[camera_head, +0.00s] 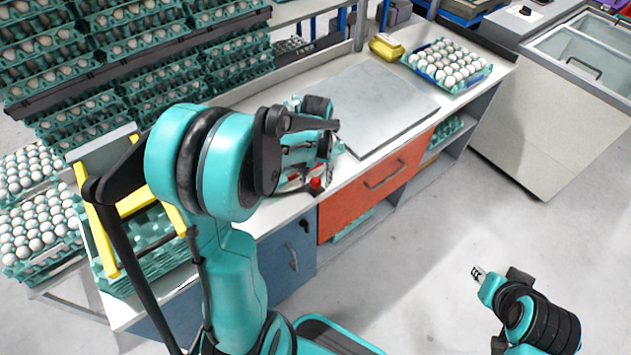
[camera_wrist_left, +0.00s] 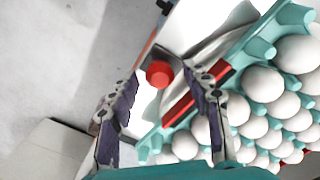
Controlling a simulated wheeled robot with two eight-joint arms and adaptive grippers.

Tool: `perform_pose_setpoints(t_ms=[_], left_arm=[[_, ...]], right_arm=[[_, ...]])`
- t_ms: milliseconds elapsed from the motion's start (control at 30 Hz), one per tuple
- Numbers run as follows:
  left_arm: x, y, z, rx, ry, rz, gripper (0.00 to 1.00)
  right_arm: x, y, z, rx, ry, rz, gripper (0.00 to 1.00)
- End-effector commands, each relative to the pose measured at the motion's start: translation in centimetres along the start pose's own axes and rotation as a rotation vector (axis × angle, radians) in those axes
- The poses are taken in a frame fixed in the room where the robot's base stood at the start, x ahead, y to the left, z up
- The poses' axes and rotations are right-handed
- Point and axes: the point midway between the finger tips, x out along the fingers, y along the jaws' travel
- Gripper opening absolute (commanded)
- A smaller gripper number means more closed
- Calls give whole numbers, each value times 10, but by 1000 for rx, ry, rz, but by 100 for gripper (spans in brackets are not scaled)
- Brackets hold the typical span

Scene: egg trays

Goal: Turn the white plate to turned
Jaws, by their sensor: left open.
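In the left wrist view a round red knob (camera_wrist_left: 159,74) shows between the fingers of my left gripper (camera_wrist_left: 162,82), which is open and holds nothing. A white surface (camera_wrist_left: 146,104) lies around and below the knob; I cannot tell for sure whether it is the white plate. The red knob also shows on the counter in the head view (camera_head: 316,183), just below my left wrist. My left arm hides much of that spot. My right gripper (camera_head: 478,273) is at the lower right over the floor, away from the counter; its fingers are too small to judge.
A teal tray of white eggs (camera_wrist_left: 264,88) is close beside my left gripper's right finger. A flat grey panel (camera_head: 372,105) lies on the counter. Another egg tray (camera_head: 480,78) and a yellow carton (camera_head: 386,46) stand farther back. Stacked egg trays fill the left side.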

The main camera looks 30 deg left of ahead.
Motion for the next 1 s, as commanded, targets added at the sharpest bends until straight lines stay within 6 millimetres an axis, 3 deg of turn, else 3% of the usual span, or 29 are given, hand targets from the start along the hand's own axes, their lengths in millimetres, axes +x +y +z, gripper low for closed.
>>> perform_pose_setpoints(t_ms=[367, 500, 567, 1000], left_arm=[[8, 0, 0, 0, 0, 0, 49], [8, 0, 0, 0, 1, 0, 12], [8, 0, 0, 0, 1, 0, 0], [8, -5, 5, 32, 1, 0, 0]], right_arm=[[2, 0, 1, 0, 0, 0, 29], [2, 0, 1, 0, 0, 0, 29], [2, 0, 1, 0, 0, 0, 29], [2, 0, 1, 0, 0, 0, 29]])
